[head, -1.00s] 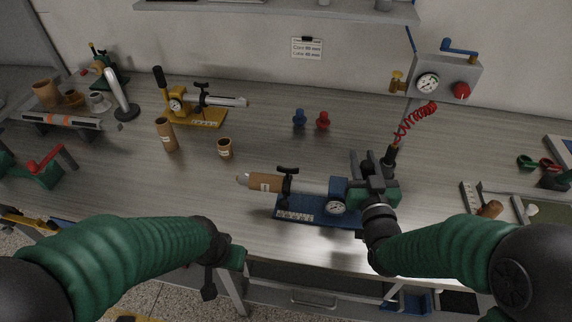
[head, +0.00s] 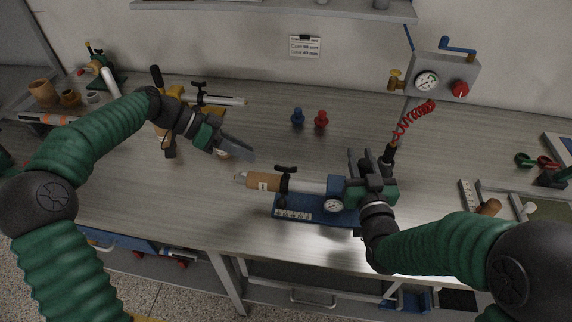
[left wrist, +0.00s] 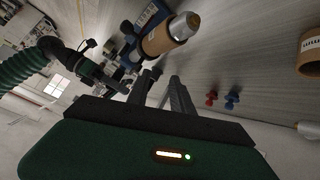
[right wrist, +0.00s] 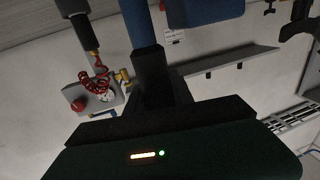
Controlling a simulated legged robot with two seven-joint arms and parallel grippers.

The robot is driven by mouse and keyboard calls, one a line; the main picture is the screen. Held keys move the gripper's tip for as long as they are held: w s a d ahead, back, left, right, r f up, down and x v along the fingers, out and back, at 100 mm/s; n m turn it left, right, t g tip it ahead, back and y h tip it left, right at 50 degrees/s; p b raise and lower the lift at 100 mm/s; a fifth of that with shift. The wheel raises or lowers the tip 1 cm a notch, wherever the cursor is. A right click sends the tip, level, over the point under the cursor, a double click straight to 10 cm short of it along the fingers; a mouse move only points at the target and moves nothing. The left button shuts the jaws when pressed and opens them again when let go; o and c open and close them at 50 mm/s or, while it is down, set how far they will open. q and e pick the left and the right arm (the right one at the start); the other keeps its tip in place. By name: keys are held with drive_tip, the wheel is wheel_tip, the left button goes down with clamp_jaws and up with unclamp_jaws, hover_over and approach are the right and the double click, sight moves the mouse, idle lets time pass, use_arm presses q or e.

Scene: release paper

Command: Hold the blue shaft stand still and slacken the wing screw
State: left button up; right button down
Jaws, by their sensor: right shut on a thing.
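The blue shaft stand (head: 292,207) lies near the front of the bench. Its shaft carries a brown cardboard core (head: 263,181) at the left, and a round gauge sits at its right. The black wing screw (head: 286,169) stands on top, just right of the core. My right gripper (head: 362,156) is shut on the stand's right end; its blue parts (right wrist: 205,10) fill the top of the right wrist view. My left gripper (head: 246,153) is open and empty, above and left of the core's tip. The left wrist view shows its fingers apart, near the core (left wrist: 168,40).
A yellow stand (head: 205,117) is behind my left arm. Blue (head: 297,117) and red (head: 321,119) knobs stand on the clear bench behind. A red coiled hose (head: 412,118) hangs behind my right gripper.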

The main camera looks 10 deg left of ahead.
sight(286, 166)
use_arm(q)
drive_tip(key=m+h, duration=0.1)
drive_tip(key=r+m+g, duration=0.1)
drive_tip(key=m, duration=0.1)
drive_tip(key=s+r+m+h, duration=0.1)
drive_tip(key=m, duration=0.1)
drive_tip(key=shift+g+h, duration=0.3)
drive_tip(key=shift+s+a+r+m+h, duration=0.1)
drive_tip(key=shift+s+r+m+h, duration=0.15)
drive_tip(key=shift+m, duration=0.45)
drive_tip(key=x, duration=1.2)
drive_tip(key=shift+s+r, duration=0.15)
drive_tip(key=shift+c, duration=0.5)
clamp_jaws()
